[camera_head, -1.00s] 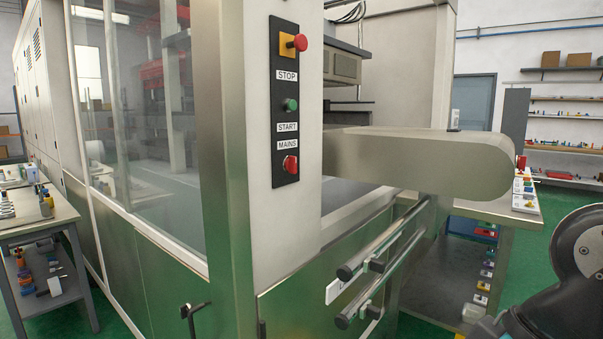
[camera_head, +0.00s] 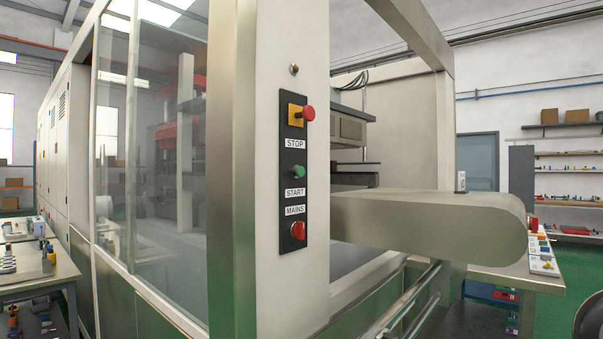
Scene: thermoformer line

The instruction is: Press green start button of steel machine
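The steel machine (camera_head: 285,30) fills the middle of the view, with a glazed side on its left. A black control panel (camera_head: 292,218) is on its front corner post. The green start button (camera_head: 298,171) is in the middle of the panel, above the START label (camera_head: 295,194). The red stop button (camera_head: 308,113) on a yellow plate is above it. The red mains switch (camera_head: 298,230) is below it. Nothing covers the panel. My gripper is not in view; only a dark, rounded piece of my arm shows at the lower right edge.
A long rounded beam (camera_head: 430,225) sticks out to the right of the panel. Steel rails (camera_head: 415,300) run below it. A side table (camera_head: 35,275) with small parts stands at left. A bench (camera_head: 535,275) with colored items is at right, with shelves (camera_head: 570,155) behind.

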